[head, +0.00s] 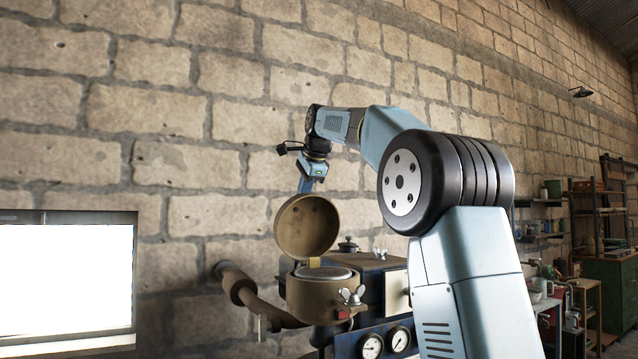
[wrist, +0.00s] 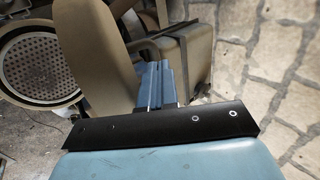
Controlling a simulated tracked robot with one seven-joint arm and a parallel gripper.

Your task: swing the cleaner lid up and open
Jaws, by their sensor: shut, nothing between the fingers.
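The cleaner lid (head: 306,226) is a round tan cap that stands swung up, its hollow inside facing the head camera. It is hinged at the back of the round cleaner body (head: 318,296), whose open top shows a pale disc. In the wrist view the lid (wrist: 96,45) stands on edge beside the body's perforated round top (wrist: 38,66). My gripper (head: 304,187) is at the lid's upper edge, behind it in the head view. In the wrist view my blue fingers (wrist: 155,85) are together with nothing between them, close to the lid's outer side. Whether they touch it is unclear.
A wing nut (head: 352,295) sits at the cleaner's front right. A tan pipe (head: 240,290) runs out to the left. A dark tank (head: 370,262) with a knob and another wing nut stands behind right. Two gauges (head: 385,343) are below. The stone wall is behind.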

